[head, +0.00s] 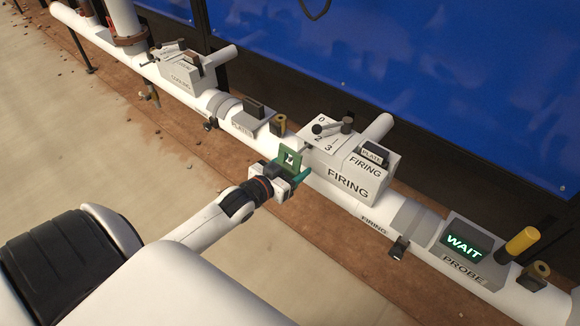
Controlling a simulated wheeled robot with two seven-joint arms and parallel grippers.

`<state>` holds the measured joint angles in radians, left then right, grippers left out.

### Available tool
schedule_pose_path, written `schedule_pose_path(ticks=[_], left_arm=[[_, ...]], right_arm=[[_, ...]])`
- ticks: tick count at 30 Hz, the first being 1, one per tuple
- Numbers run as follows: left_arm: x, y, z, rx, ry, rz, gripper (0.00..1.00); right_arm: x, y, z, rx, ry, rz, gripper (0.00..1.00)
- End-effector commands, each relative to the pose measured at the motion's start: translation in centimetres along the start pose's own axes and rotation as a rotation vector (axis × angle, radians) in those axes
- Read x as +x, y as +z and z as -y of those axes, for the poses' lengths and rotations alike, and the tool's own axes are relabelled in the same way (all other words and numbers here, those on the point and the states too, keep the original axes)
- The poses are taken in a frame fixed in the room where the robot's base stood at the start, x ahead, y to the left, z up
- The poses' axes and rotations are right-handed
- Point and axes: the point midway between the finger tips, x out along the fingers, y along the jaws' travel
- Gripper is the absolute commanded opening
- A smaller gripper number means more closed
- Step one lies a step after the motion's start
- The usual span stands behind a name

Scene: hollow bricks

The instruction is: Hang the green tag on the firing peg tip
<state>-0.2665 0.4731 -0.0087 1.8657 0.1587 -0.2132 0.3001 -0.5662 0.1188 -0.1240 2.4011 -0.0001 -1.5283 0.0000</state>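The green tag (291,158) is a small dark green plate with a pale mark on its face. It stands upright at my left gripper (285,177), which appears shut on its lower part, with teal fingertips beside it. The gripper and tag are just left of the grey block marked FIRING (348,180), in front of the white pipe. A thin pale rod (306,148) shows between the tag and the block. I cannot tell whether it is the firing peg or whether the tag touches it. My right gripper is not in view.
The white pipe (331,187) runs diagonally across the view. It carries a COOLING block (186,76), a PLATEN block (251,120) and a PROBE box (466,249) showing WAIT, with a yellow post (522,240) beside it. A blue sheet (400,60) hangs behind. The near floor is clear.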

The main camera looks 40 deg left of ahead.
Motion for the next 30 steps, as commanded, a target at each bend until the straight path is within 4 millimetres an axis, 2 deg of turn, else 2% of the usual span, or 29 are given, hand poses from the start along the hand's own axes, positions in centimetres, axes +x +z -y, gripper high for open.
schedule_pose_path(ticks=[7, 15, 30], left_arm=[[0.7, 0.0, 0.0, 0.0, 0.0, 0.002, 0.36], [2.4, 0.2, 0.0, 0.0, 0.0, 0.003, 0.36], [3.8, -0.7, 0.0, -0.001, 0.0, 0.001, 0.36]], right_arm=[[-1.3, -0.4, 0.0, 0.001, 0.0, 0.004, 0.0], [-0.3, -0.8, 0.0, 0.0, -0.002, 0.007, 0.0], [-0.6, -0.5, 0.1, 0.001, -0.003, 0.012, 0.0]])
